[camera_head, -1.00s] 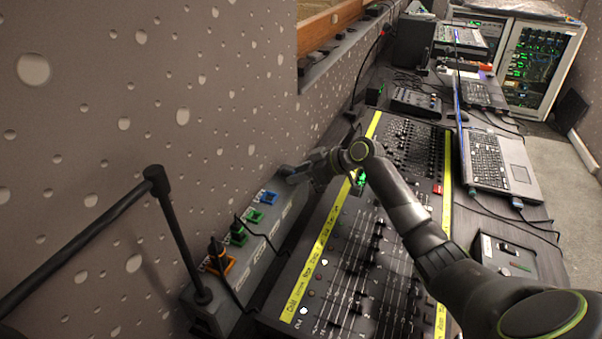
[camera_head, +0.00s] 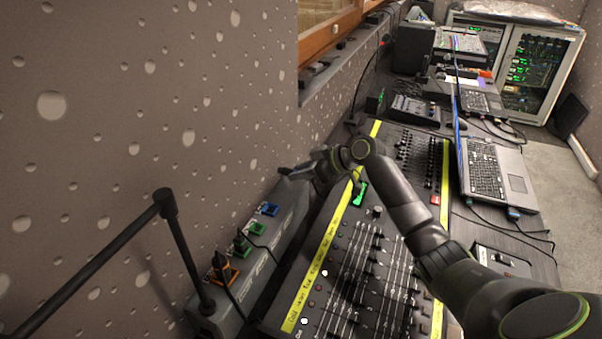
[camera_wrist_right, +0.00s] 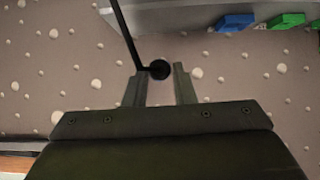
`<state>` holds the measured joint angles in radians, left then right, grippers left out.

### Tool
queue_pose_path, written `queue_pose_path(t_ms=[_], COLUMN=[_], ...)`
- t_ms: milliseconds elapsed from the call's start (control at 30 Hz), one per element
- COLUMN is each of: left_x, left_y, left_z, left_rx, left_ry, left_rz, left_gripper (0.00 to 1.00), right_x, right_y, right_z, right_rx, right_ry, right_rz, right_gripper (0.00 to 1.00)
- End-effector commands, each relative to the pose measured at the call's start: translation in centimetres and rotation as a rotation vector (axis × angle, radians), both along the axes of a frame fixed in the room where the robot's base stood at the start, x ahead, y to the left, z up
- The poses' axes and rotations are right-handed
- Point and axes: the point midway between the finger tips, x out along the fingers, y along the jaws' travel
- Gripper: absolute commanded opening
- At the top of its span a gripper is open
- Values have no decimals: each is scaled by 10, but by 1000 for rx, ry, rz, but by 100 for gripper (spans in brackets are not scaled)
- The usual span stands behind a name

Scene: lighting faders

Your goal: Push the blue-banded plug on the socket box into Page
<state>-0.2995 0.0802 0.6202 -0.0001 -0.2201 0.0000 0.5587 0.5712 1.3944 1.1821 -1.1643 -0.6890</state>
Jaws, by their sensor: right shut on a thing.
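The grey socket box (camera_head: 262,262) runs along the wall at lower left. It carries a blue socket (camera_head: 270,208), green sockets (camera_head: 257,228) and an orange socket (camera_head: 226,275). The blue socket (camera_wrist_right: 235,22) and a green one (camera_wrist_right: 286,21) also show upside down in the wrist view. My right gripper (camera_head: 288,171) is over the box's far end, beyond the blue socket. In the wrist view its fingers are around a dark round thing (camera_wrist_right: 160,69), apparently the plug, with a thin black line running up from it. I see no blue band and cannot read a Page label. My left gripper is out of view.
A fader desk (camera_head: 365,275) with yellow label strips lies right of the box, under my right arm. A laptop (camera_head: 484,170) stands farther right. The speckled wall (camera_head: 130,120) closes the left side.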

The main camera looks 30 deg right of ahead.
Motion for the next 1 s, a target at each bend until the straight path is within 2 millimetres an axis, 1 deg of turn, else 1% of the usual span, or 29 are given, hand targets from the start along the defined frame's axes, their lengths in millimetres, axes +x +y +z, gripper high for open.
queue_pose_path(t_ms=[33, 67, 367, 467, 533, 667, 867, 1000], left_x=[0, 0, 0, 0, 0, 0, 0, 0], left_y=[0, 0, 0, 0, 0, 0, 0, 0], left_z=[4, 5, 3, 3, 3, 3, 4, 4], left_rx=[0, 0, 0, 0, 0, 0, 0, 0], left_ry=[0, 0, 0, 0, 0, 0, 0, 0], left_rz=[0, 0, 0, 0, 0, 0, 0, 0], left_gripper=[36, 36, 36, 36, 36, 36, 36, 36], right_x=[0, 0, 0, -5, -11, -33, -80, -116], right_y=[0, 0, 0, 1, 4, 12, 31, 46], right_z=[5, 6, 5, 4, 5, 5, 7, 9], right_rx=[-1, 0, -1, -2, -3, -5, -8, -8], right_ry=[-1, 0, -1, -2, -4, -9, -13, -13], right_rz=[1, 0, 1, 4, 10, 28, 68, 99], right_gripper=[0, 0, 0, 0, 0, 0, 0, 0])
